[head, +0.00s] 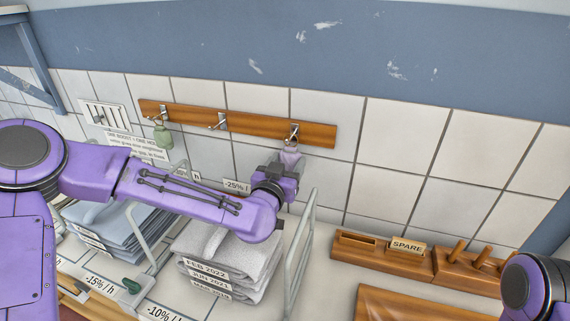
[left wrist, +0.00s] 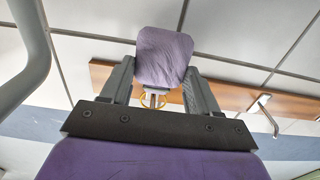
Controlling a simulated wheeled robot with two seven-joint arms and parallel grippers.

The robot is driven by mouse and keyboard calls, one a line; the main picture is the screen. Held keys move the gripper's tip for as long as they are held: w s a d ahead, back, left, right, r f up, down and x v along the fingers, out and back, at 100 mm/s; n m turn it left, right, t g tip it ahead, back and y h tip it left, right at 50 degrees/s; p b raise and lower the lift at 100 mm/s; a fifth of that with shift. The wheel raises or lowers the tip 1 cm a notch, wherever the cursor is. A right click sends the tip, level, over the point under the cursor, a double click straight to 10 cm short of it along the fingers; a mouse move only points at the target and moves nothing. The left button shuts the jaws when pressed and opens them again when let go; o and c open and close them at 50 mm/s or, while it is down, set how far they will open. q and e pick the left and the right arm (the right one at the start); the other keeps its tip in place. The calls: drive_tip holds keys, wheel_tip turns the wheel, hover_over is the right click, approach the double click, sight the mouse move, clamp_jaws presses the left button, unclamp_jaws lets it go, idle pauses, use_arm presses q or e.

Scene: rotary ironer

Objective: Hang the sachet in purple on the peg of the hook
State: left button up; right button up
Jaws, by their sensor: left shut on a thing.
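The purple sachet (head: 291,156) is in my left gripper (head: 285,172), just below the right-hand metal hook (head: 292,136) of the wooden rail. In the left wrist view the sachet (left wrist: 164,57) sits between the two fingers of the left gripper (left wrist: 160,82), which is shut on it. A yellow loop (left wrist: 152,103) shows beside a metal part of the hook (left wrist: 153,92). I cannot tell whether the loop is around the peg. My right gripper is out of view; only part of my right arm shows at the lower right.
The wooden rail (head: 255,124) also has a bare middle hook (head: 219,121) and a green sachet (head: 163,136) on its left hook. Folded grey cloths (head: 235,262) lie below my left arm. A wire divider (head: 303,250) stands nearby. A wooden rack marked SPARE (head: 380,252) is at right.

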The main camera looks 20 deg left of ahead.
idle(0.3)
use_arm(q)
drive_tip(key=o, duration=1.1)
drive_tip(key=shift+s, duration=0.1)
drive_tip(key=s+b, duration=0.3)
drive_tip(key=s, duration=0.7)
drive_tip(key=shift+s+a, duration=0.2)
drive_tip(key=shift+a, duration=0.1)
